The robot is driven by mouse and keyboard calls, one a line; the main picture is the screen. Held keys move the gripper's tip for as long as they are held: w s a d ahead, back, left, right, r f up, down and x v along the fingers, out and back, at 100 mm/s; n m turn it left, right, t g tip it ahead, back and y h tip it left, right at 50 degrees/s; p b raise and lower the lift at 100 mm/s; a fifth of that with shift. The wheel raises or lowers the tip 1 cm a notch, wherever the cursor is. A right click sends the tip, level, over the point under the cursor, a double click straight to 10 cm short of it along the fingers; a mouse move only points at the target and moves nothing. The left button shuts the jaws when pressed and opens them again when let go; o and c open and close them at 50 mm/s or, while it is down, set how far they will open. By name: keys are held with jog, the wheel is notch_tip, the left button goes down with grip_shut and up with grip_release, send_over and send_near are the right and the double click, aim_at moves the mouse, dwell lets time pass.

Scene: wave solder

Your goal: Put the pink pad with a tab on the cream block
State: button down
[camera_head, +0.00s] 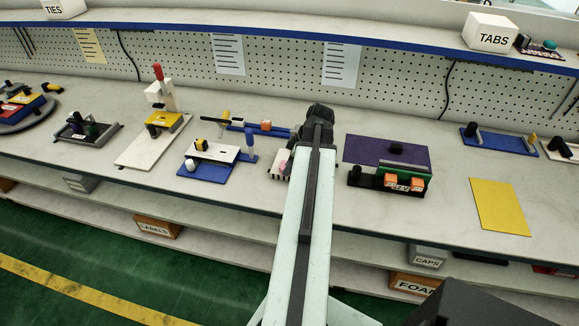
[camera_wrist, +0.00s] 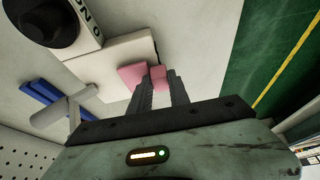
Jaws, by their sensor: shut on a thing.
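The pink pad (camera_wrist: 132,75) shows in the wrist view at the tips of my gripper (camera_wrist: 160,82). Its small pink tab (camera_wrist: 160,74) is between the two dark fingers, and the gripper is shut on it. The cream block (camera_wrist: 95,66) lies just left of the pad, and the pad's left part overlaps its edge in the picture. I cannot tell whether the pad touches the block. In the head view, a bit of pink (camera_head: 284,167) shows left of my arm, which hides the rest and the fingertips.
A black round knob (camera_wrist: 45,20) on a lettered white part stands beside the cream block. A blue fixture (camera_head: 210,172) is to the left on the bench. A purple mat (camera_head: 362,148) and a black-green holder with orange blocks (camera_head: 405,182) are to the right.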

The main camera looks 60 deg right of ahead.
jog(key=shift+f, duration=0.3)
jog(key=c, duration=1.1)
grip_release()
jog(key=shift+c, duration=0.2)
jog(key=a+p+v, duration=0.1)
jog(key=p+v, duration=0.5)
jog(key=v, duration=0.1)
jog(key=shift+d+r+p, duration=0.4)
jog(key=shift+d+r, duration=0.05)
jog(key=shift+d, duration=0.1)
jog(key=shift+s, duration=0.15)
